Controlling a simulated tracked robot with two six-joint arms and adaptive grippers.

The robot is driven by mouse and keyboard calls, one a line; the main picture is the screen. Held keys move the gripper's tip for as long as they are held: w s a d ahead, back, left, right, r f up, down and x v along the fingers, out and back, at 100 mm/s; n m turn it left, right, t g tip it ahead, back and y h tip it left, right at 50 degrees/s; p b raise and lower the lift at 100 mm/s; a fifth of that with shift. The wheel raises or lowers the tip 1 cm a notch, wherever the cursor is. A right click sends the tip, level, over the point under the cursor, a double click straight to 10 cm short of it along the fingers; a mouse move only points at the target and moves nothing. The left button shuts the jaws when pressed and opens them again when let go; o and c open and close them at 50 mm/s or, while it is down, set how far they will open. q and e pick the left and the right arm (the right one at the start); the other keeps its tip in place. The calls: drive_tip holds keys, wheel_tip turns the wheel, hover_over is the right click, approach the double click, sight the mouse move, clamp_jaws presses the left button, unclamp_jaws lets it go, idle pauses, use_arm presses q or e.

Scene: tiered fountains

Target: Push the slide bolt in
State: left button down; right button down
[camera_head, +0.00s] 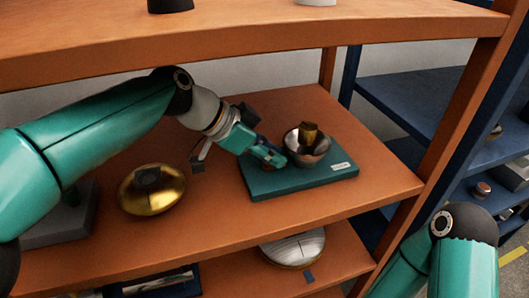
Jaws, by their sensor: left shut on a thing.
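A teal base plate (318,182) with a small white label lies on the orange shelf. On it stands a dark metallic bowl (319,152) with a gold cup-like piece (309,133) in it. My left gripper (273,157) reaches in from the left, low over the plate, its fingertips close beside the bowl's left side. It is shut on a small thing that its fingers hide. No slide bolt can be made out clearly. My right arm shows at the lower right, but its gripper is out of view.
A round gold vessel (152,190) stands on the shelf left of the plate, under my left arm. A grey block (62,222) is farther left. An orange post (450,125) stands at the right. A silver round dish (292,247) is on the shelf below.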

use_arm(q)
drive_tip(key=c, duration=1)
unclamp_jaws()
drive_tip(key=shift+w+d, duration=0.1)
drive_tip(key=shift+d, duration=0.05)
drive_tip(key=shift+r, duration=0.1)
drive_tip(key=v, duration=0.5)
drive_tip(key=s+a, duration=0.1)
drive_tip(key=a, duration=0.2)
drive_tip(key=s+a, duration=0.1)
drive_tip(key=a, duration=0.3)
drive_tip(key=s+a, duration=0.1)
drive_tip(key=a, duration=0.3)
drive_tip(key=shift+s, duration=0.25)
drive_tip(key=shift+s+a, duration=0.15)
drive_tip(key=shift+a, duration=0.1)
